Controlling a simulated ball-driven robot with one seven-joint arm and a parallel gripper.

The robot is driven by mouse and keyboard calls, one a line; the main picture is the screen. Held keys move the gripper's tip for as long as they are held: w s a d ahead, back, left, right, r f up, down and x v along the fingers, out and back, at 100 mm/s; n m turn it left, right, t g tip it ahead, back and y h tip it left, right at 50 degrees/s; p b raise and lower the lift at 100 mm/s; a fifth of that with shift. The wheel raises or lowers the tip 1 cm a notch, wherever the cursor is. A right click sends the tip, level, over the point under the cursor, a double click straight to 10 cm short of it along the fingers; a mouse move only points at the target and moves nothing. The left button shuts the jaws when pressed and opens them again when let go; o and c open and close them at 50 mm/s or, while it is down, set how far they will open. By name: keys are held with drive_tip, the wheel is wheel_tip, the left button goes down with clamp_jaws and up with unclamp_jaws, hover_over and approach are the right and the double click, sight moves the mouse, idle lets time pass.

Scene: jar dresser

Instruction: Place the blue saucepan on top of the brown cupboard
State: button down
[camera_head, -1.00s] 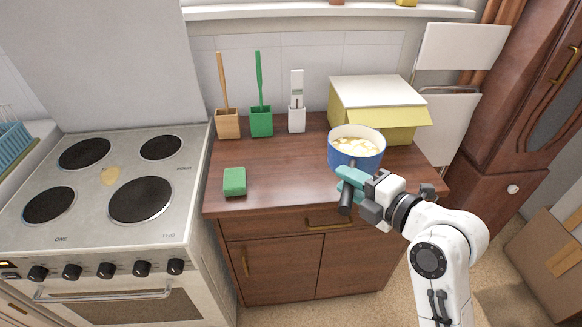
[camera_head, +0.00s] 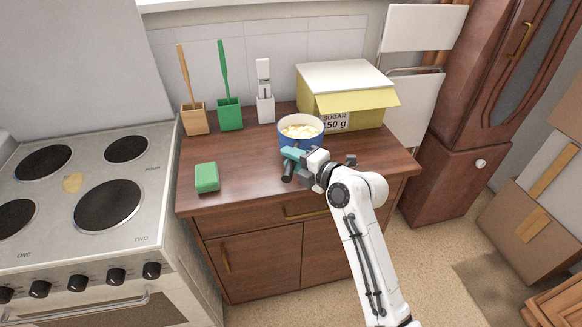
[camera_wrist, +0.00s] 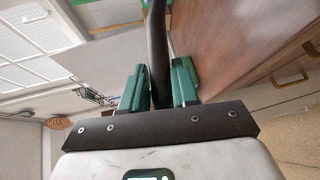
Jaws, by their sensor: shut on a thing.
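The blue saucepan (camera_head: 312,142), with pale pieces inside, is upright over the top of the brown cupboard (camera_head: 240,172), in front of the yellow box. I cannot tell whether its base touches the wood. My gripper (camera_head: 292,160), with teal fingers, is shut on the saucepan's dark handle (camera_head: 287,173) at the front of the pan. In the wrist view the black handle (camera_wrist: 158,40) runs between the two green fingers of my gripper (camera_wrist: 160,85). The pan's body does not show clearly there.
A yellow sugar box (camera_head: 350,100) stands behind the pan. A green sponge (camera_head: 206,177) lies at the left front of the top. Orange (camera_head: 195,120), green (camera_head: 229,114) and white (camera_head: 265,108) holders stand at the back. A stove (camera_head: 85,240) is left, cardboard boxes (camera_head: 525,225) right.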

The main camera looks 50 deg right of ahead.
drive_tip(key=shift+w+d+f, duration=0.2)
drive_tip(key=shift+w+f, duration=0.2)
drive_tip(key=shift+f+p, duration=0.5)
drive_tip(key=shift+f, duration=1.1)
drive_tip(key=c, duration=0.8)
unclamp_jaws()
drive_tip(key=shift+c, duration=0.2)
